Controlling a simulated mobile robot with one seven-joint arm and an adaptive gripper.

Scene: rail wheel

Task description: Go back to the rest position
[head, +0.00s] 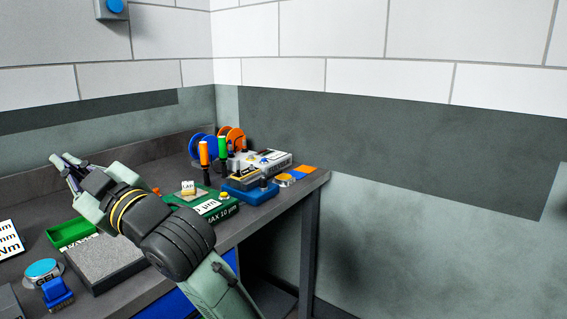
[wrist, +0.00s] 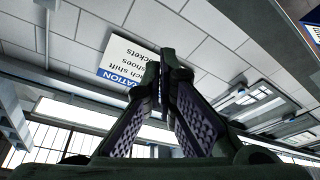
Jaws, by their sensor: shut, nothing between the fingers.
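My gripper (head: 68,160) is raised above the left part of the workbench (head: 285,200) in the head view, pointing up and to the left. It is shut and empty. In the wrist view the two fingers (wrist: 167,60) come together at their tips with nothing between them. The wrist view looks past the fingers at a white and blue sign (wrist: 125,58) and a tiled wall. My arm reaches in from the bottom of the head view and hides part of the bench.
A green tray (head: 68,232), a grey block (head: 105,262) and a blue-topped tin (head: 42,270) lie on the bench below my arm. A green box (head: 215,208), a blue tray (head: 250,192) and orange and blue spools (head: 232,138) stand further right. Floor space right of the bench looks clear.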

